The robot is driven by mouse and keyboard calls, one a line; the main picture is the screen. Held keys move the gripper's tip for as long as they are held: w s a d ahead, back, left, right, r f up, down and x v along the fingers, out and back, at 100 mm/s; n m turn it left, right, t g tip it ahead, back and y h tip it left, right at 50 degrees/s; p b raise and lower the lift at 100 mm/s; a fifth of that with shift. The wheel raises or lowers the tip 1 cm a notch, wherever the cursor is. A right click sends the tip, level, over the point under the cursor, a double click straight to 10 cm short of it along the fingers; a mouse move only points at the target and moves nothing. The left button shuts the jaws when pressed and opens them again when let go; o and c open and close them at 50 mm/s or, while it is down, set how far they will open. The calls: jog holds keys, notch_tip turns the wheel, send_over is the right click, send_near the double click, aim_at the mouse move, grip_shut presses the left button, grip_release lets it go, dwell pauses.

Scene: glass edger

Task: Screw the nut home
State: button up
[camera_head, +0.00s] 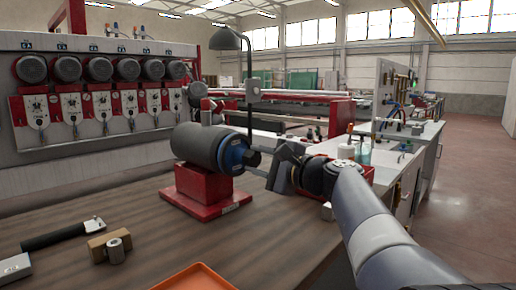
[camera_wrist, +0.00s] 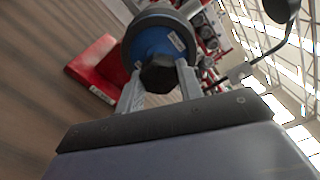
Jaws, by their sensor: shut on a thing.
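A grey motor-like cylinder (camera_head: 202,147) with a blue end lies level on a red stand (camera_head: 205,190) on the wooden workbench. In the wrist view its blue face (camera_wrist: 160,45) has a dark ring around it. A dark, faceted nut (camera_wrist: 160,75) sits in front of the blue face, between my fingers. My gripper (camera_wrist: 161,88) is shut on the nut, in line with the blue end.
On the bench (camera_head: 150,235) lie a black-handled tool (camera_head: 58,236), a wooden block (camera_head: 108,245) with a metal cylinder (camera_head: 116,250), a metal block (camera_head: 15,268) and an orange tray (camera_head: 195,278). A black lamp (camera_head: 228,40) stands behind the red stand.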

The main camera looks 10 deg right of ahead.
jog(key=m+p, duration=0.4)
jog(key=shift+r, duration=0.2)
jog(key=m+p, duration=0.4)
jog(key=p, duration=0.1)
jog(key=shift+m, duration=0.4)
jog(key=o, duration=0.7)
jog(key=shift+f+b, duration=0.3)
jog(key=shift+b, duration=0.15)
jog(key=o, duration=0.5)
jog(key=shift+c, duration=0.2)
jog(key=v, duration=0.6)
jog(key=shift+r, duration=0.1)
